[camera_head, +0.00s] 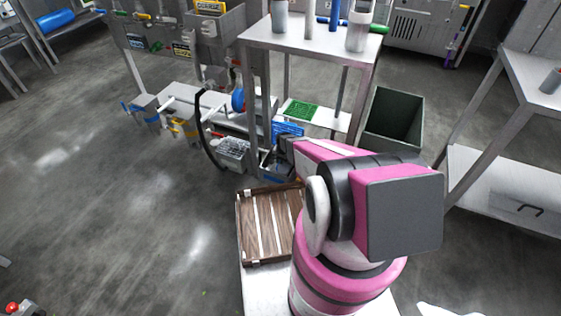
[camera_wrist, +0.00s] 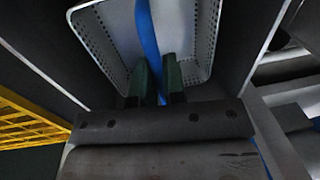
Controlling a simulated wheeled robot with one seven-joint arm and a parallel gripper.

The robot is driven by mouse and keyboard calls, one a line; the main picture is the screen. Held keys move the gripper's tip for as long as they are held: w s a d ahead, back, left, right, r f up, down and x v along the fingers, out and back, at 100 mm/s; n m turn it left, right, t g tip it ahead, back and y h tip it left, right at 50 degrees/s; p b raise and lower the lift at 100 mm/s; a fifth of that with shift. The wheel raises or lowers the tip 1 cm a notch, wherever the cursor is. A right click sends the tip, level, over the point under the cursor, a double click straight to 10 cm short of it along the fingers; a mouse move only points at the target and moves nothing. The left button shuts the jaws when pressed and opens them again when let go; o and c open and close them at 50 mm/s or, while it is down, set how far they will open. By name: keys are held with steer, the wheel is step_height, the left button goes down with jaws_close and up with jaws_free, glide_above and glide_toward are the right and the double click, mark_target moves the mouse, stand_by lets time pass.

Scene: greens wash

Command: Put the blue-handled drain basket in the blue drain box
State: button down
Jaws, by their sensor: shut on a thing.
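In the wrist view, the drain basket (camera_wrist: 107,35) is a pale perforated tub with a blue handle (camera_wrist: 148,40) across it. My gripper (camera_wrist: 160,88) has dark green fingertips shut on that handle. Dark flat surfaces with thin pale edges lie around the basket; I cannot tell whether they are walls of a box around it or surfaces beneath it. In the head view, my arm hides most of the gripper and basket. A small grey box with a blue band (camera_head: 152,117) stands at the left; I cannot tell whether it is the blue drain box.
A wooden slatted tray (camera_head: 257,225) lies near my base. A metal table (camera_head: 300,42) with bottles stands behind the gripper. A blue panel (camera_head: 287,129) and a green mat-like piece (camera_head: 301,110) lie below it. A dark open bin (camera_head: 393,118) stands right. Floor at left is clear.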

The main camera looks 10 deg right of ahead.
steer(key=shift+f, duration=0.6)
steer(key=c, duration=1.1)
jaws_free()
step_height(320, 180, up, 11)
steer(key=s+r+n, duration=0.2)
steer(key=s+r, duration=0.6)
steer(key=r, duration=0.3)
steer(key=s+r+n, duration=0.2)
steer(key=s+r, duration=0.6)
steer(key=r, duration=0.4)
steer(key=s+r+n+h, duration=0.1)
steer(key=s+r+n, duration=0.1)
steer(key=s+r, duration=0.6)
step_height(320, 180, up, 3)
steer(key=shift+s+r+n+g, duration=0.2)
steer(key=shift+n+g, duration=0.2)
